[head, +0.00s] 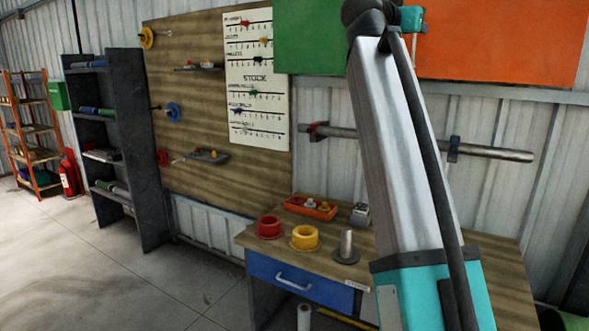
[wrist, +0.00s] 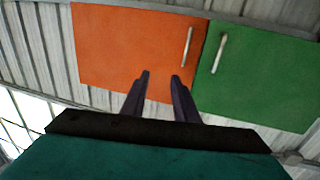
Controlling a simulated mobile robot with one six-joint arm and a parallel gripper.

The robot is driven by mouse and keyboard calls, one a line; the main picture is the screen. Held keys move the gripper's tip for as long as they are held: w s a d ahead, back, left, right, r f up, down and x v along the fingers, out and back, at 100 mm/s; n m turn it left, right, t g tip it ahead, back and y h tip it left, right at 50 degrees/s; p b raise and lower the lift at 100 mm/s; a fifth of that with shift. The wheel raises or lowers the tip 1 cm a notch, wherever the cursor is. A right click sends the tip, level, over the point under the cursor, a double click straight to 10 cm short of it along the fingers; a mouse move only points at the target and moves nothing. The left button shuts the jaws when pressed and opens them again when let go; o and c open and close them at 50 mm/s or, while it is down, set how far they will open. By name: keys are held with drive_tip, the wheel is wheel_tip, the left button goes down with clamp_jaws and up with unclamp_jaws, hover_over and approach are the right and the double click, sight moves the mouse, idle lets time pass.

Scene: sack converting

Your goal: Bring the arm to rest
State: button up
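My gripper (wrist: 160,78) shows in the wrist view with its two dark fingers parted and nothing between them. It points toward an orange cabinet door (wrist: 130,50) and a green cabinet door (wrist: 260,75), each with a pale handle. I cannot tell how far the fingertips are from the doors. In the head view my arm rises across the right half of the picture, and the gripper is outside the frame.
A pegboard (head: 190,100) and dark shelf (head: 140,150) stand left. Floor at left is clear.

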drive_tip(key=w+a+f+n+g+y, duration=0.1)
drive_tip(key=w+f, duration=0.2)
drive_tip(key=f, duration=0.9)
drive_tip(key=w+a+f+n+g+y, duration=0.1)
drive_tip(key=w+f+n+y, duration=0.15)
drive_tip(key=f, duration=0.95)
drive_tip(key=w+f+n+g+y, duration=0.1)
drive_tip(key=w+f, duration=0.2)
drive_tip(key=f, duration=0.9)
drive_tip(key=s+a+f+n+g+y, duration=0.1)
drive_tip(key=s+a+f+g, duration=0.15)
drive_tip(key=f, duration=1.35)
drive_tip(key=s+a+f+n+g+y, duration=0.1)
drive_tip(key=s+f+g+y, duration=0.15)
drive_tip(key=f, duration=1.25)
drive_tip(key=s+a+f+n+g+y, duration=0.1)
drive_tip(key=s+a+f+g+y, duration=0.15)
drive_tip(key=s+f, duration=1.25)
drive_tip(key=s+a+f+n+g+y, duration=0.1)
drive_tip(key=s+a+f+g, duration=0.2)
drive_tip(key=s+f, duration=1.2)
drive_tip(key=s+f+g, duration=0.5)
drive_tip(key=s+f, duration=1.6)
drive_tip(key=shift+s+f, duration=0.2)
drive_tip(key=shift+s, duration=0.2)
